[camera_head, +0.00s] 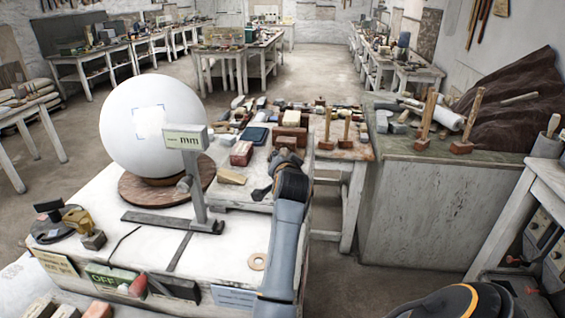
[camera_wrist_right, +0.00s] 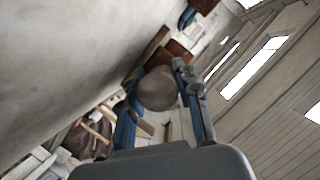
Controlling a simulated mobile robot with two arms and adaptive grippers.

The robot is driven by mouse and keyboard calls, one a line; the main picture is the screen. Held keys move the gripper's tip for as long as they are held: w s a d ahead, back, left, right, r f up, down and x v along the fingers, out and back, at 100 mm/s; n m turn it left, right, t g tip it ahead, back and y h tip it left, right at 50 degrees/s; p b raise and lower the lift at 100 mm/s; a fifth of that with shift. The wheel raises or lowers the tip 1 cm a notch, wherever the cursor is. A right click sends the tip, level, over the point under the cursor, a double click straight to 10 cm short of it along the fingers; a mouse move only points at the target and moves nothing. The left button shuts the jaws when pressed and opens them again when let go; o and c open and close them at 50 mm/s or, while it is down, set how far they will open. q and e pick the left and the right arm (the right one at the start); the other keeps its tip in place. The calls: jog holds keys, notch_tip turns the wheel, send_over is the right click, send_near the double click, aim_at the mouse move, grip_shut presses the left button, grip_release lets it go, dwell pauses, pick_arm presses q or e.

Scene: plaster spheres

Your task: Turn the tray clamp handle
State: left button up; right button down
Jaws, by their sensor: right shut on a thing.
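In the right wrist view my right gripper (camera_wrist_right: 156,84) is shut around a rounded grey knob (camera_wrist_right: 157,90), one finger on each side. The knob appears to be the clamp handle, but its mounting is hidden. In the head view my right arm comes up from the bottom centre, and its gripper (camera_head: 285,158) is at the bench end with the blocks. There the arm's own parts hide the handle, and I cannot tell its turn angle. My left gripper is not in view.
A large white sphere (camera_head: 150,130) rests on a round wooden turntable (camera_head: 135,190). A grey gauge stand (camera_head: 200,205) stands in front of it. Bricks and small blocks crowd the bench behind. A green-topped cabinet (camera_head: 400,190) stands right, with floor between.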

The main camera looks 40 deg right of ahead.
jog(key=shift+r+m+t, duration=0.15)
jog(key=shift+m+t, duration=0.15)
jog(key=shift+m, duration=0.2)
jog(key=shift+w, duration=0.1)
jog(key=c, duration=1.2)
grip_release()
jog(key=shift+w+d, duration=0.1)
jog(key=shift+w, duration=0.1)
notch_tip(320, 180, up, 9)
jog(key=shift+f, duration=0.1)
jog(key=shift+w+a+r, duration=0.15)
jog(key=shift+a+r, duration=0.05)
jog(key=shift+r, duration=0.25)
jog(key=shift+s+d, duration=0.2)
jog(key=shift+d, duration=0.05)
